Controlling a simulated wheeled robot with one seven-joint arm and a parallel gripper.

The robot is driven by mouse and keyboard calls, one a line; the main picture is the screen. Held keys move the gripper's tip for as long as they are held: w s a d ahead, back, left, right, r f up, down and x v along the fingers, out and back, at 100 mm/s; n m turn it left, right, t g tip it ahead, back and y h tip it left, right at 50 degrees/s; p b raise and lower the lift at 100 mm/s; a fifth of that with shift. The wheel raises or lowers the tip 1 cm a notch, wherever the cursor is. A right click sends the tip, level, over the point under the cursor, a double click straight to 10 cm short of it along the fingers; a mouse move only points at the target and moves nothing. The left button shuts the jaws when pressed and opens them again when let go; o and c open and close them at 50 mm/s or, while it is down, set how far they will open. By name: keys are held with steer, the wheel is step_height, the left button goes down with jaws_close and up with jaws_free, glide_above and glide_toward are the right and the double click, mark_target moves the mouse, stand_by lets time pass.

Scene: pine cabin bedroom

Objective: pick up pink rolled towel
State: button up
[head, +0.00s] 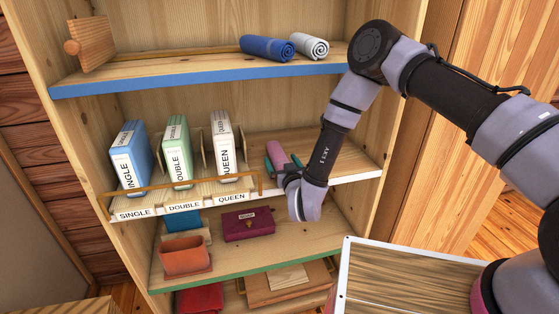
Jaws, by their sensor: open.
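The pink rolled towel (277,153) lies on the white-edged middle shelf (345,152), to the right of the boxed bedding sets. It points back into the shelf. My gripper (282,160) reaches in from the front right, with its teal fingertips spread to the left and right of the towel. The jaws are open. My wrist hides the near end of the towel, and I cannot tell whether either finger touches it.
Blue (268,48) and white (309,46) rolled towels lie on the top shelf. Blue (131,158), green (176,152) and white (222,145) boxes stand left, behind a brass rail (180,188). Below are a maroon box (248,224) and a terracotta bin (184,257). The middle shelf is bare at right.

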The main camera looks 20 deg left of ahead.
steer(key=c, duration=1.3)
